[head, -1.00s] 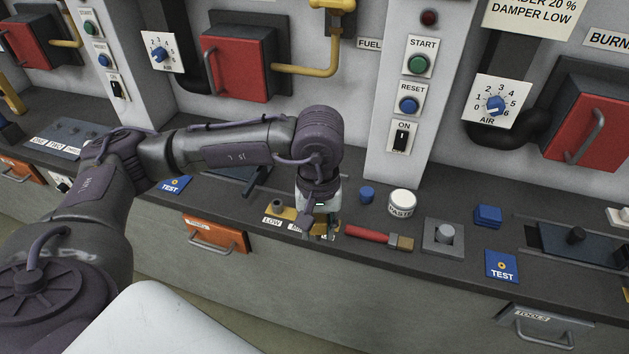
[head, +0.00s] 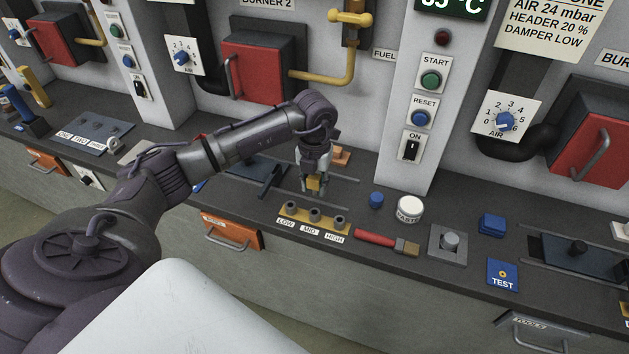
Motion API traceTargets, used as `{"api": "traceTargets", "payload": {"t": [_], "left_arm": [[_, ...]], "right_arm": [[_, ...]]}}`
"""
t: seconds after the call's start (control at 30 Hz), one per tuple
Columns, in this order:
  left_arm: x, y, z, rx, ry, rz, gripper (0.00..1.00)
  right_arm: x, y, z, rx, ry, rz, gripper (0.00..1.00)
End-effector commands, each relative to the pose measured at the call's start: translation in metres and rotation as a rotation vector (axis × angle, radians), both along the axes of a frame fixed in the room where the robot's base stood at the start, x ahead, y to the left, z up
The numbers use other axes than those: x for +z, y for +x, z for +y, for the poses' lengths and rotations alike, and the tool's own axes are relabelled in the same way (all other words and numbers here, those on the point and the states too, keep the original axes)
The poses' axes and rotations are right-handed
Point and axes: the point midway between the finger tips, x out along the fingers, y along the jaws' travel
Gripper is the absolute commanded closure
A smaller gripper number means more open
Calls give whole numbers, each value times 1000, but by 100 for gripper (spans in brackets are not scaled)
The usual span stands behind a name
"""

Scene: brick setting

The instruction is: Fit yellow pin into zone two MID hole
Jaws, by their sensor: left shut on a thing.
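My left gripper (head: 314,190) is shut on a small yellow piece (head: 314,183), which looks like the yellow pin; its fingers hide part of it. It holds the pin above the counter, behind the yellow strip and apart from it. The yellow strip (head: 303,215) lies at the counter's front edge with three grey round sockets. Labels LOW, MID and HIGH stand in front of them. The MID socket (head: 315,214) is the middle one and shows no pin in it. My right gripper is not in view.
A red-handled brush (head: 378,239) lies right of the strip. A blue cap (head: 376,200), a white PASTE jar (head: 409,209) and a grey block with a knob (head: 449,242) stand further right. A dark lever (head: 270,182) is to the left. An orange-brown piece (head: 341,155) sits behind the gripper.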

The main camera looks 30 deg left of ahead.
Motion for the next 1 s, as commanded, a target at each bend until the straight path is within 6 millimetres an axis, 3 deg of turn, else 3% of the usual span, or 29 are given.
{"api": "traceTargets", "payload": {"t": [0.43, 1.0], "left_arm": [[-5, 0, 0, 2, -1, 1, 100], [-58, 0, 0, 0, -1, 1, 100]], "right_arm": [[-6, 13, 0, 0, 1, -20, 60], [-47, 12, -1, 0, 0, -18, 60]]}}
